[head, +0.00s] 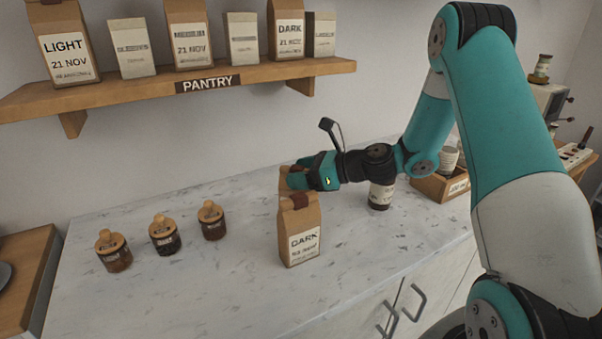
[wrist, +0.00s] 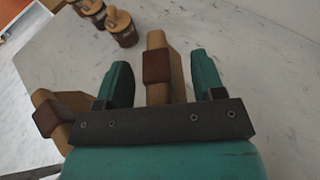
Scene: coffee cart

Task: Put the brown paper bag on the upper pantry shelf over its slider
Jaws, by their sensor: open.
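A brown paper bag (head: 301,240) labelled DARK, with a dark red fold clip, stands upright on the counter; its top shows in the wrist view (wrist: 68,100), outside my left finger. A second brown bag with a similar clip stands behind it, mostly hidden in the head view. In the wrist view this second bag (wrist: 156,42) is between my fingers, with gaps on both sides. My gripper (head: 299,176) is open around its top. The wooden PANTRY shelf (head: 135,92) is on the wall at upper left. I cannot make out a slider.
Bags labelled LIGHT (head: 66,45) and DARK (head: 287,32) and several others line the shelf. Small corked jars (head: 166,236) stand on the marble counter at left. A dark jar (head: 381,196) and a wooden box (head: 431,187) are at right.

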